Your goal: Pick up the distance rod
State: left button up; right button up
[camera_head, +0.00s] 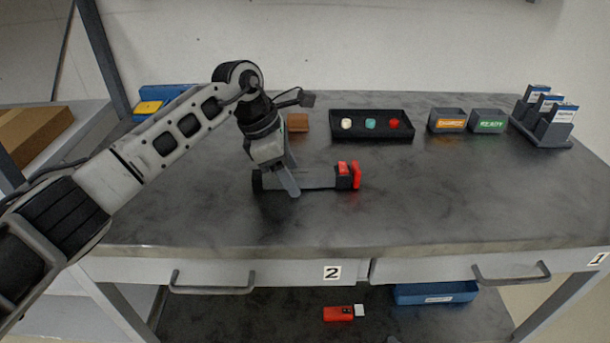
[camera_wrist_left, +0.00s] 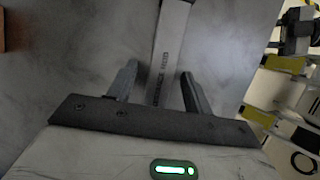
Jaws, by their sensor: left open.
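The distance rod (camera_head: 318,178) is a grey flat bar lying on the dark worktop, with a black end at the left and a black and red end (camera_head: 350,175) at the right. My left gripper (camera_head: 290,182) is above the rod's left half, fingers pointing down. In the left wrist view the grey bar (camera_wrist_left: 167,58), with printed lettering on it, runs between the two open fingers (camera_wrist_left: 158,88). Gaps show on both sides of the bar. I cannot tell the exact height of the fingertips over the table. My right gripper is not in view.
Behind stand a brown block (camera_head: 298,122), a black tray (camera_head: 372,137) with three coloured pieces, two small labelled bins (camera_head: 488,127) and a rack of boxes (camera_head: 548,120). A blue bin with a yellow item (camera_head: 148,107) is at left. The front right worktop is clear.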

aim_at(298, 172)
pick_arm(q)
grip_shut()
jog(key=shift+r, duration=0.1)
jog(key=shift+r, duration=0.35)
notch_tip(298, 172, up, 2)
jog(key=shift+r+b, duration=0.25)
jog(key=shift+b, duration=0.2)
jog(key=s+r+b, duration=0.2)
jog(key=s+r, duration=0.7)
jog(key=s, duration=0.5)
jog(key=shift+d+r, duration=0.3)
jog(key=shift+r, duration=0.05)
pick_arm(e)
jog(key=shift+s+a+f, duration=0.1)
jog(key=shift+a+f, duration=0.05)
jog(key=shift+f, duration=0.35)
pick_arm(q)
jog(key=shift+f, duration=0.1)
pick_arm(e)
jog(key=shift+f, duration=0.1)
